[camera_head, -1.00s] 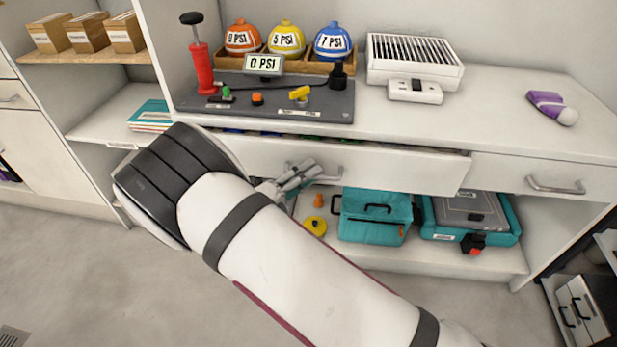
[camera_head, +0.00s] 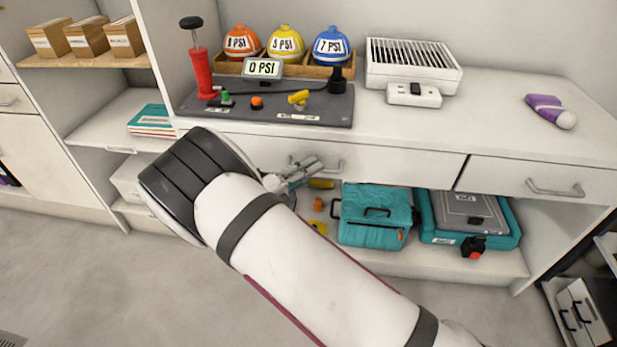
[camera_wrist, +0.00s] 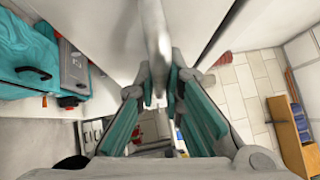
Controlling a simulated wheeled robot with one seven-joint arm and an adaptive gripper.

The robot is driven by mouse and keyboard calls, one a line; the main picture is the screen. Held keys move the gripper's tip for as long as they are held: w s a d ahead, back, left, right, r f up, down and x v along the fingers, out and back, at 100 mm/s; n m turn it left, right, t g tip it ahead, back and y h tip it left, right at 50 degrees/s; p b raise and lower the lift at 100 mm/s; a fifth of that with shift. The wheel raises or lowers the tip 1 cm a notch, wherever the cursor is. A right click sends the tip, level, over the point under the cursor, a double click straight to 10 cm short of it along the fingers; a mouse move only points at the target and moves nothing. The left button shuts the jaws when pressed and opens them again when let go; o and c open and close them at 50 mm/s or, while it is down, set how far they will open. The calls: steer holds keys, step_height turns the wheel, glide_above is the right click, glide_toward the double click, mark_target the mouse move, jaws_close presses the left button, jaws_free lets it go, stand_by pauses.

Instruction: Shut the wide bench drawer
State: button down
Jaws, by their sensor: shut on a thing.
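The wide bench drawer (camera_head: 400,164) has a white front under the bench top. In the head view it looks flush, or nearly so, with the smaller drawer front to its right, and no opening shows above it. Its metal handle (camera_head: 333,167) is partly hidden by my gripper (camera_head: 303,173). In the wrist view the handle (camera_wrist: 157,45) runs as a bar between the two fingers of my gripper (camera_wrist: 158,88), which is shut on it. My arm hides the lower left part of the drawer front.
The bench top (camera_head: 480,115) holds a pressure board (camera_head: 275,108), coloured spheres in a wooden rack and a grilled white unit (camera_head: 413,65). Teal cases (camera_head: 375,215) stand on the shelf below. A smaller closed drawer (camera_head: 540,177) is at right. Open floor lies at lower left.

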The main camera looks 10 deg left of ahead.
steer(key=c, duration=1.7)
jaws_free()
steer(key=shift+w, duration=0.25)
steer(key=v, duration=1.2)
